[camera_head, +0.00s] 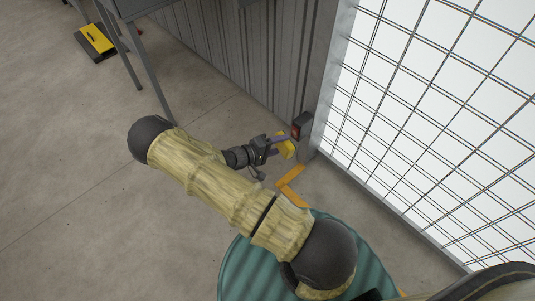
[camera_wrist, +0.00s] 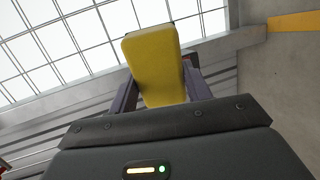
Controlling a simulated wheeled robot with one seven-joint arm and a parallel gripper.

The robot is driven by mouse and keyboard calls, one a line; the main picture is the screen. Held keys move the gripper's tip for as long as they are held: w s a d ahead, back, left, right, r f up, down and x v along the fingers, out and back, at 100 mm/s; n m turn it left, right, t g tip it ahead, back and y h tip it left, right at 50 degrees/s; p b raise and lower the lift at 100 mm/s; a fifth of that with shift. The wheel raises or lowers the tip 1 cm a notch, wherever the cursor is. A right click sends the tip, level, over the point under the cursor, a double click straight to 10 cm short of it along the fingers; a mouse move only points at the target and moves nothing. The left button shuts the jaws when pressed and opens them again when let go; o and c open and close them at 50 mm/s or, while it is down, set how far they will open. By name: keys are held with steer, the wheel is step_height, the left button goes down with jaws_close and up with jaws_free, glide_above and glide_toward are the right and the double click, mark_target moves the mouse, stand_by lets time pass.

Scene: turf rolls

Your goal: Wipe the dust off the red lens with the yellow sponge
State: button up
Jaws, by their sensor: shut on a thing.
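The yellow sponge (camera_head: 287,149) is held between the fingers of my gripper (camera_head: 280,145), which is shut on it. In the wrist view the sponge (camera_wrist: 155,68) stands out beyond the purple-grey fingers of my gripper (camera_wrist: 160,95). The red lens (camera_head: 296,130) is on a small dark housing at the foot of the corrugated wall, by the corner post. The sponge is close to the lens in the head view; I cannot tell whether they touch. In the wrist view the sponge mostly hides the housing, with a small dark and red part (camera_wrist: 190,57) showing beside it. Dust is too small to make out.
A grey corrugated wall (camera_head: 235,45) and a bright wire mesh panel (camera_head: 430,100) meet behind the lens. A yellow floor marking (camera_head: 290,178) lies below my gripper. A grey table leg (camera_head: 150,70) stands at left, with a yellow and black object (camera_head: 97,38) farther back. Open concrete floor lies left.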

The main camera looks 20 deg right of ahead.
steer(key=w+a+f+n+t+h+b, duration=0.1)
steer(key=w+f+t+b, duration=0.3)
steer(key=b, duration=0.5)
steer(key=shift+w+a+f+n+h, duration=0.4)
steer(key=shift+a+f+n, duration=0.15)
steer(key=shift+n, duration=0.25)
steer(key=shift+b+x, duration=1.15)
steer(key=shift+x, duration=1.8)
steer(key=shift+p+x, duration=0.3)
steer(key=shift+x, duration=0.75)
